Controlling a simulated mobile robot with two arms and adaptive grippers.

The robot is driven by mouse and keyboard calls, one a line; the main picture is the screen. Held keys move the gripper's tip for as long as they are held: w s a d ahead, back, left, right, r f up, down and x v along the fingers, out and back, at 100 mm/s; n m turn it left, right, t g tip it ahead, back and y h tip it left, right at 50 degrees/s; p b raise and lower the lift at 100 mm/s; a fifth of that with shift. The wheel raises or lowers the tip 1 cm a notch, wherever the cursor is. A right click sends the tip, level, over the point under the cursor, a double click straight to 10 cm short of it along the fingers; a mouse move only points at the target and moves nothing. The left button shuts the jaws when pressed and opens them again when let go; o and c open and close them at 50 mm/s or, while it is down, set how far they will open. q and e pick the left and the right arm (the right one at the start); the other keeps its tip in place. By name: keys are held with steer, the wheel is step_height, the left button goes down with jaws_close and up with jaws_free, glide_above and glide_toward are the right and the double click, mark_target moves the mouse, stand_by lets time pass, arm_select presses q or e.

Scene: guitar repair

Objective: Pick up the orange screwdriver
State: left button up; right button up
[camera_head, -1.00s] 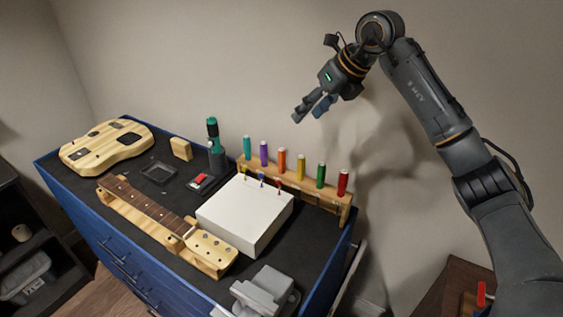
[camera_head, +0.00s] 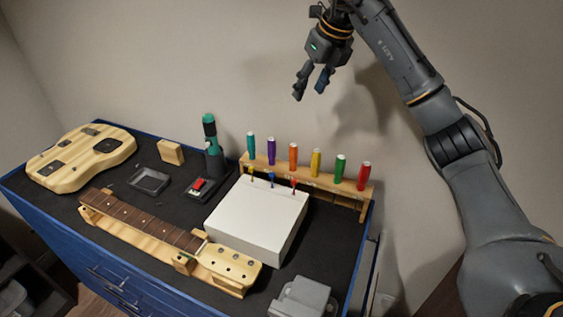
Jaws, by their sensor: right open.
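The orange screwdriver (camera_head: 293,155) stands upright in a wooden rack (camera_head: 330,187) at the back of the workbench, between the purple screwdriver (camera_head: 271,150) and the yellow one (camera_head: 316,162). Only its handle shows clearly. My right gripper (camera_head: 309,92) is open and empty, its fingers pointing down. In the picture it is above the rack, over the orange and yellow handles, and apart from them. My left gripper is not in view.
A white box (camera_head: 255,225) with small coloured tools at its back edge stands in front of the rack. Teal (camera_head: 251,144), green (camera_head: 340,167) and red (camera_head: 364,175) screwdrivers share the rack. A guitar neck (camera_head: 150,222), guitar body (camera_head: 80,158) and grey vise-like block (camera_head: 302,298) lie around.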

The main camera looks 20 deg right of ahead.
steer(key=b, duration=0.5)
glide_toward(294, 145)
step_height(294, 145, up, 4)
steer(key=x, duration=0.5)
steer(key=p+x, duration=0.1)
steer(key=x, duration=0.2)
steer(key=shift+s+d+f, duration=0.1)
steer(key=shift+s+f, duration=0.2)
steer(key=shift+f, duration=0.2)
steer(key=p+x, duration=0.2)
steer(key=x, duration=0.2)
steer(key=shift+f, duration=0.5)
steer(key=shift+w+f, duration=0.1)
steer(key=shift+f, duration=0.15)
jaws_close()
